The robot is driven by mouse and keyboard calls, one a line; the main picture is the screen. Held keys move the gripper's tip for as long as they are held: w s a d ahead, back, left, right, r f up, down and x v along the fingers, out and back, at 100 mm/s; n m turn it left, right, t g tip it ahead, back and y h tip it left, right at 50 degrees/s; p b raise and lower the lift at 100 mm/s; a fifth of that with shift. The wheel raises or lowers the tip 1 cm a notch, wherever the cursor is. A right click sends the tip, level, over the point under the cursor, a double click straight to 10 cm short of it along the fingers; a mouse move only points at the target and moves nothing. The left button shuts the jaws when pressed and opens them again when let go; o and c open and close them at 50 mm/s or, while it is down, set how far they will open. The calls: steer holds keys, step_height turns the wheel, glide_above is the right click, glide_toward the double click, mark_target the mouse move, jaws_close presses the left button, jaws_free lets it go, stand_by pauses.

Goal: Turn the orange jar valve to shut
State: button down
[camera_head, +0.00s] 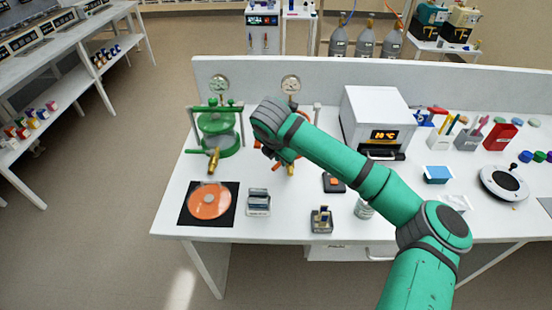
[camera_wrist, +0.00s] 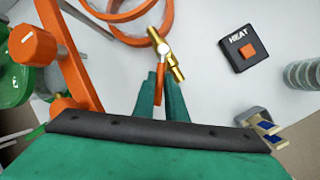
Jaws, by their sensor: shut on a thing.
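The orange jar (camera_head: 287,156) stands on the white bench, mostly hidden behind my arm in the head view. In the wrist view its orange rings (camera_wrist: 128,38) and an orange bar with a knob (camera_wrist: 33,45) show. Its brass valve (camera_wrist: 166,52) sticks out from the ring and carries an orange lever (camera_wrist: 160,72). My gripper (camera_wrist: 161,88) is shut on this lever, with one teal finger on each side. The lever points back toward my wrist, at an angle to the brass body.
A green jar (camera_head: 217,130) with its own brass valve stands left of the orange one. A HEAT button block (camera_wrist: 240,47) lies to the right. An oven (camera_head: 376,118), an orange disc (camera_head: 209,201) on a black mat and a small slotted holder (camera_head: 321,220) are nearby.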

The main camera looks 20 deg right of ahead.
stand_by(0.3)
steer(key=c, duration=1.8)
jaws_free()
steer(key=v, duration=1)
steer(key=shift+a+r, duration=0.2)
steer(key=shift+r, duration=0.15)
steer(key=shift+s, duration=0.1)
